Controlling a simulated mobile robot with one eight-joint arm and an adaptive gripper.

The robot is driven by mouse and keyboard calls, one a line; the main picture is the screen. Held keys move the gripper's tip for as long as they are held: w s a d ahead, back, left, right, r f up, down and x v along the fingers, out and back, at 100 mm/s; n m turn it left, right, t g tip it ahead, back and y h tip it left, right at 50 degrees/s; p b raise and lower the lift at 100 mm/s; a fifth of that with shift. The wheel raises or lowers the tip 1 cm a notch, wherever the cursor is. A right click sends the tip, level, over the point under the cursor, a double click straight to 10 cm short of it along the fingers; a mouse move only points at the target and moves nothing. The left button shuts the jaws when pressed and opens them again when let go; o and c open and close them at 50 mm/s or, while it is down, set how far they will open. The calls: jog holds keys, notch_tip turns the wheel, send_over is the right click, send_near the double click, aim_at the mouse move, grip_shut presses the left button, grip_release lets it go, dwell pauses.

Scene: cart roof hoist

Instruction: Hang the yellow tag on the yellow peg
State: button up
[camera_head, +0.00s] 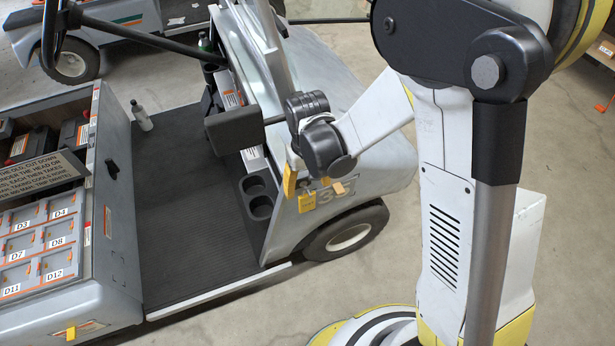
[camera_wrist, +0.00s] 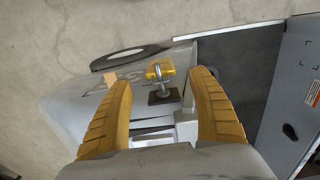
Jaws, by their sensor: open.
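A yellow tag (camera_head: 307,202) hangs at the cart's front panel, just below my gripper (camera_head: 308,186), in the head view. In the wrist view the yellow tag (camera_wrist: 160,71) lies between the open yellow fingers of my gripper (camera_wrist: 162,77), with a gap on both sides. A grey metal hook or stem and a dark plate (camera_wrist: 163,97) show beside the tag. A small yellow piece (camera_head: 71,332) sits low on the cart's rear side at the lower left; I cannot tell whether it is the yellow peg.
The grey cart (camera_head: 345,95) has a dark floor (camera_head: 185,200), a cup holder (camera_head: 258,193) and a front wheel (camera_head: 348,236) below the tag. Numbered drawers (camera_head: 40,240) stand at the left. A bottle (camera_head: 141,115) stands on the cart floor. Concrete floor lies clear at lower middle.

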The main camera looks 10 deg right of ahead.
aim_at(307, 200)
notch_tip(307, 200, down, 5)
jog(key=shift+f+b, duration=0.15)
jog(key=shift+b, duration=0.75)
jog(key=c, duration=1.3)
jog(key=shift+c, duration=0.6)
jog(key=shift+r, duration=0.2)
jog(key=shift+r, duration=0.2)
